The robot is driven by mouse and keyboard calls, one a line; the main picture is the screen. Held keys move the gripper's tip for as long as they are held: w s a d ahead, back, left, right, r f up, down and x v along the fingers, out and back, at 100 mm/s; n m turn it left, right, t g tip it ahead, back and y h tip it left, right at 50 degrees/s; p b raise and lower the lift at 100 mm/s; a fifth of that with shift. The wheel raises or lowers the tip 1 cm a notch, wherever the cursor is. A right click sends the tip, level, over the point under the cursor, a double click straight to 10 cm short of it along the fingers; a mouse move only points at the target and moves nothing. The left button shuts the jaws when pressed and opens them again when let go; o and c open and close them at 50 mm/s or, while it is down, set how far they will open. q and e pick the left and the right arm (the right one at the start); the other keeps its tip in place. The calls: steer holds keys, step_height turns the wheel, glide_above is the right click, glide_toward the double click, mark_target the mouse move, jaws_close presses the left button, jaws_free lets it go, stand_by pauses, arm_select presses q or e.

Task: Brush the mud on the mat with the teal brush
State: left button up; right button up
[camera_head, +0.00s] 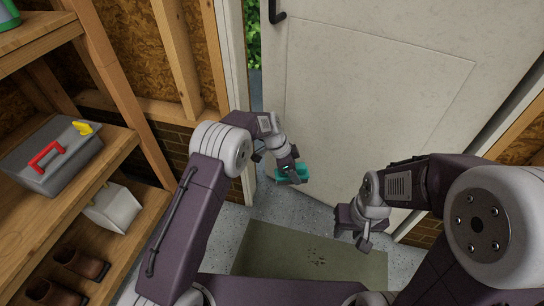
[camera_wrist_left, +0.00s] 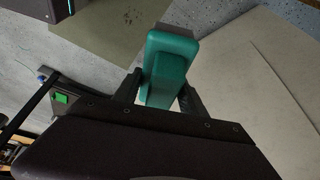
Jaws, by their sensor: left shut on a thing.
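The teal brush (camera_head: 303,171) is in my left gripper (camera_head: 289,167), held up in front of the white door, above the floor and beyond the mat's far edge. In the left wrist view the teal brush (camera_wrist_left: 168,68) sits between the two dark fingers, with its grey end pointing away. The green-grey mat (camera_head: 268,248) lies on the floor at the bottom middle; part of it also shows in the left wrist view (camera_wrist_left: 112,28). Small dark specks of mud (camera_head: 318,257) lie on the mat. My right gripper (camera_head: 357,230) hangs over the mat's right side; its finger gap is unclear.
The white door (camera_head: 370,90) stands slightly open behind the grippers. Wooden shelves (camera_head: 120,150) on the left hold a grey toolbox (camera_head: 50,160), a white container (camera_head: 113,208) and brown boots (camera_head: 80,263). Bare grey floor surrounds the mat.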

arm_select(q)
steer(key=s+d+f+m+b, duration=0.1)
steer(key=s+d+f+b, duration=0.2)
steer(key=f, duration=0.9)
steer(key=s+d+f+m+g+b, duration=0.1)
steer(key=s+d+f+b, duration=0.3)
steer(key=f+b, duration=0.4)
steer(key=s+d+f+m+b, duration=0.2)
steer(key=f+b, duration=0.4)
steer(key=f, duration=1)
steer(key=shift+s+d+f, duration=0.15)
steer(key=shift+s+d, duration=0.65)
steer(key=shift+s, duration=0.35)
steer(key=shift+f, duration=0.15)
